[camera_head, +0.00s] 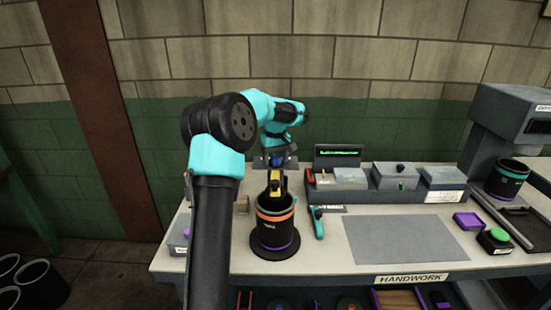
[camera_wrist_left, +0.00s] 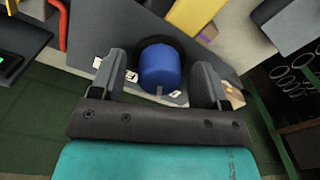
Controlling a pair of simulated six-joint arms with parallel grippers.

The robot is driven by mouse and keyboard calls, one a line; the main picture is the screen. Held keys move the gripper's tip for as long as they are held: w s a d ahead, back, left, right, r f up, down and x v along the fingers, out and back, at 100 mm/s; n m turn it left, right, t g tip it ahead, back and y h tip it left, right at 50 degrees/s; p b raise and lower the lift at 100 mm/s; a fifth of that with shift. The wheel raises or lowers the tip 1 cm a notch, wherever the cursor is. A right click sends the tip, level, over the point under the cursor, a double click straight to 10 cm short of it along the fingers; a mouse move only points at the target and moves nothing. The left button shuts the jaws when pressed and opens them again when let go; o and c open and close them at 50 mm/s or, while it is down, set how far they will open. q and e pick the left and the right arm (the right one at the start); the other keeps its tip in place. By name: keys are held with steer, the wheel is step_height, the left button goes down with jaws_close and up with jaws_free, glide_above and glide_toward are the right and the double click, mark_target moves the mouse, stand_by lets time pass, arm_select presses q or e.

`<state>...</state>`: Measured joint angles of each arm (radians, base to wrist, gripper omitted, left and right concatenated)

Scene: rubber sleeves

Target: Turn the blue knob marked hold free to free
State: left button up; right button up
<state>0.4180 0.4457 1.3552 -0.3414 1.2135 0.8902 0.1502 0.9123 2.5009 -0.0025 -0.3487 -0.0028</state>
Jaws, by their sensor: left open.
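The blue knob (camera_wrist_left: 160,68) is a short cylinder on a dark collar, set on a grey plate (camera_wrist_left: 140,22). In the wrist view it sits between the two fingers of my left gripper (camera_wrist_left: 160,78), with a gap on each side. The gripper is open. Small white labels (camera_wrist_left: 131,76) lie around the knob, too small to read. In the head view my left gripper (camera_head: 283,150) is at the back left of the bench, and a bit of blue shows below it. My right gripper is not in view.
A black cylinder with an orange band (camera_head: 276,215) stands on a round base in front of the knob, with a yellow-and-black part above it. A grey box row (camera_head: 385,190) and a teal-handled tool (camera_head: 318,224) are to its right. The grey mat (camera_head: 405,238) is clear.

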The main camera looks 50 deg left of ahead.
arm_select(q)
steer(key=shift+c, duration=0.3)
steer(key=c, duration=0.9)
steer(key=shift+o, duration=0.2)
steer(key=shift+m, duration=0.3)
steer(key=m, duration=1.1)
steer(key=shift+m, duration=0.3)
steer(key=o, duration=0.9)
